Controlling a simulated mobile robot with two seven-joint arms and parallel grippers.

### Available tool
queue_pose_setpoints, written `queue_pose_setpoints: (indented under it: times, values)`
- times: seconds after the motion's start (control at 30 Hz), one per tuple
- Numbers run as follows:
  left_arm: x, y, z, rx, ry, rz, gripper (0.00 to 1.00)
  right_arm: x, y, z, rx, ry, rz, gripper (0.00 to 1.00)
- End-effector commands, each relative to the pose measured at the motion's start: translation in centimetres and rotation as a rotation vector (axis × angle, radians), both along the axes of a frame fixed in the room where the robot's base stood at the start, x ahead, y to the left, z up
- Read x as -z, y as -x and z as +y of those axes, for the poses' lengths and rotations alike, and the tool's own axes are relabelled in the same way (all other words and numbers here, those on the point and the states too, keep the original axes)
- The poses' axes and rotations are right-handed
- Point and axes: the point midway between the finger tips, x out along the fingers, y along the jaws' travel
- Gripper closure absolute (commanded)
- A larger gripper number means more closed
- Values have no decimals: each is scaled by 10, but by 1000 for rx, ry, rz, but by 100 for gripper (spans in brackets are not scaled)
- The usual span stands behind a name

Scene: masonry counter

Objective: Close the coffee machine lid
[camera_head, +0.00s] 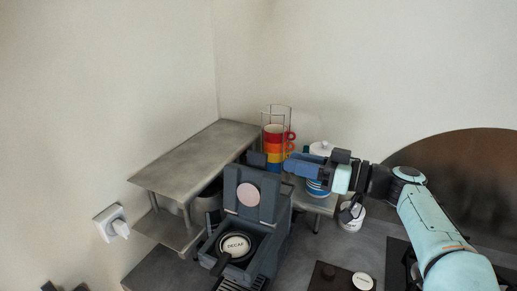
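The dark grey coffee machine (268,262) stands on the counter at bottom centre. Its lid (240,208) is open and stands upright at the back, with a pale pink disc on its inner face. A round white-topped pod marked DECAF (235,245) sits in the opening. My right gripper (290,166) comes in from the right, behind and to the right of the raised lid. Its blue fingers look closed together and hold nothing visible; contact with the lid cannot be made out. Only dark tips of my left gripper (61,287) seem to show at the bottom left edge.
A two-tier metal shelf (195,152) stands left of the machine. A rack of coloured cups (273,133) is behind it. Striped crockery (317,188) sits on a small stand beneath my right gripper. A loose pod (362,281) lies at front right. A wall plug (112,222) is at left.

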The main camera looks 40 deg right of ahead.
Motion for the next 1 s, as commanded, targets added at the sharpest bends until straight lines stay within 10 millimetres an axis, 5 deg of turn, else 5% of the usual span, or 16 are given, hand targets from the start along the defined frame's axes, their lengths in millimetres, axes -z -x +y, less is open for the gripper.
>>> queue_pose_setpoints:
  times: [0.4,0.9,1.0]
  values:
    - [-38,-32,0,0,1,-36,57,-4,-74,37,0,-2,-2,65]
    - [-44,-38,0,0,1,-43,57,0,-89,46,1,-1,1,65]
    - [-44,-38,0,0,1,-43,57,0,-89,46,0,-1,0,94]
